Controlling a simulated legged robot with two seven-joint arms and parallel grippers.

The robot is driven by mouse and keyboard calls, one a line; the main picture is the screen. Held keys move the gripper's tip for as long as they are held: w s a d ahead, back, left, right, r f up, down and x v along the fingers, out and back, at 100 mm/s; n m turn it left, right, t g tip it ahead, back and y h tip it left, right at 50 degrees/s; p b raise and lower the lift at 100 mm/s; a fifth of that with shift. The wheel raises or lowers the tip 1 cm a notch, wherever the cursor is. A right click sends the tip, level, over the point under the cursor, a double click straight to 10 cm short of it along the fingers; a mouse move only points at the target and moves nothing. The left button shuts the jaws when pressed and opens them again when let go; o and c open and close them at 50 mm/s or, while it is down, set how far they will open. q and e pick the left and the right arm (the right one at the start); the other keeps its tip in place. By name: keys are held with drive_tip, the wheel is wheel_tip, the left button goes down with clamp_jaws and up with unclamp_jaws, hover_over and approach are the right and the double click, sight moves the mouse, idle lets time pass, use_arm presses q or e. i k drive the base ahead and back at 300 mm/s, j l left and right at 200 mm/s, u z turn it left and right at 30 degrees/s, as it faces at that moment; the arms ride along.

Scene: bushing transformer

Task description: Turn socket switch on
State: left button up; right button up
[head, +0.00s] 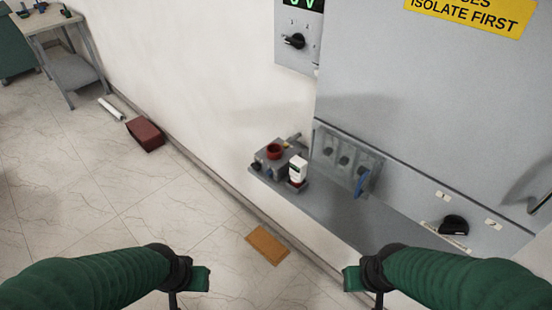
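Two black rotary switches show in the head view. One knob (294,41) is on a grey wall box at the top, below a green-lit display. The other knob (454,225) is on the lower right of a large grey cabinet, between labels marked 1 and 2. I cannot tell which is the socket switch. My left gripper (190,283) is at the bottom, left of centre. My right gripper (360,283) is at the bottom, right of centre. Both are far from the knobs and seem to touch nothing. Their fingers are too unclear to tell open from shut.
A grey shelf (345,215) below the cabinet front bears a grey device with a red ring (274,151) and a small white box (298,168). A clear-covered panel (345,160) is behind. A brown board (267,245) and dark red box (145,134) lie on the floor.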

sight(256, 167)
drive_tip(key=i+u, duration=0.1)
drive_tip(key=u, duration=0.35)
drive_tip(key=i+l+u, duration=0.1)
drive_tip(key=u, duration=0.4)
drive_tip(key=l+u, duration=0.2)
drive_tip(key=u, duration=0.25)
drive_tip(key=i, duration=0.05)
